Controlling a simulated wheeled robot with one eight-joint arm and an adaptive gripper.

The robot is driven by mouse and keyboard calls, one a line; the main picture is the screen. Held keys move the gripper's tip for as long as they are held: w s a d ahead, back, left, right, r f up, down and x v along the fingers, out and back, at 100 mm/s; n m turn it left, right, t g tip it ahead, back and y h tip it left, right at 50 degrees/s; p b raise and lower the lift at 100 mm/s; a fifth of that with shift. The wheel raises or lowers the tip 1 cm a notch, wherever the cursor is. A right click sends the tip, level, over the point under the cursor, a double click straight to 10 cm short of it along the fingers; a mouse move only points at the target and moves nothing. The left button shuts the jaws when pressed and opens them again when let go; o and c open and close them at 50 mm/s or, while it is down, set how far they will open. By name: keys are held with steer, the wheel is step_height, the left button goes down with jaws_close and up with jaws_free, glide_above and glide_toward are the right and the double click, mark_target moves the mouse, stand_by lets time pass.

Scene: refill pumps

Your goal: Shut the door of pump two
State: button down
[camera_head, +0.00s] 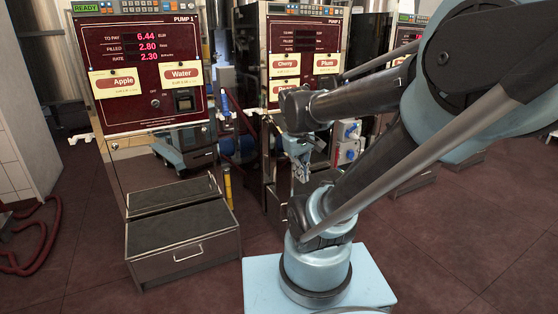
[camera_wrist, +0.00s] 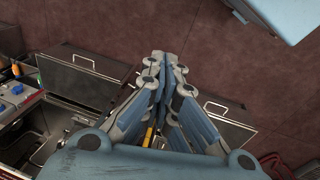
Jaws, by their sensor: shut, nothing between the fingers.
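Pump two (camera_head: 306,55) is the middle machine in the head view, with paper labels on its dark red panel. Its lower compartment is open and mostly hidden behind my arm. In the wrist view, a dark flat door with a bar handle (camera_wrist: 84,82) stands out beside the open compartment (camera_wrist: 45,128), at the left; it appears to be pump two's door. My gripper (camera_head: 302,177) points down in front of pump two. It also shows in the wrist view (camera_wrist: 161,58), shut and empty, to the right of the door and apart from it in the picture.
Pump 1 (camera_head: 150,65) stands at the left, with a grey handled box (camera_head: 184,256) jutting from its foot. Red and blue fittings (camera_head: 347,142) show in pump two's lower part. A red hose (camera_head: 35,245) lies at far left.

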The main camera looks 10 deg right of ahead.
steer(key=w+a+r+n+h, duration=0.15)
steer(key=w+n, duration=0.25)
steer(key=w, duration=0.5)
steer(key=w+a+r+n+h, duration=0.15)
steer(key=w+n, duration=0.25)
steer(key=w, duration=0.4)
steer(key=w+a+f+n+h, duration=0.25)
steer(key=w+a, duration=0.25)
steer(key=w, duration=0.3)
steer(key=w+a+f+n+h, duration=0.2)
steer(key=w+a+f+n, duration=0.25)
steer(key=w, duration=0.25)
glide_toward(288, 164)
step_height(288, 164, down, 4)
steer(key=w+d, duration=0.1)
steer(key=shift+w+d+r+g, duration=0.1)
steer(key=shift+w+d+g, duration=0.05)
steer(key=shift+d, duration=0.4)
steer(key=shift+w+d+r+g, duration=0.1)
steer(key=shift+d+g, duration=0.05)
steer(key=shift+d, duration=0.35)
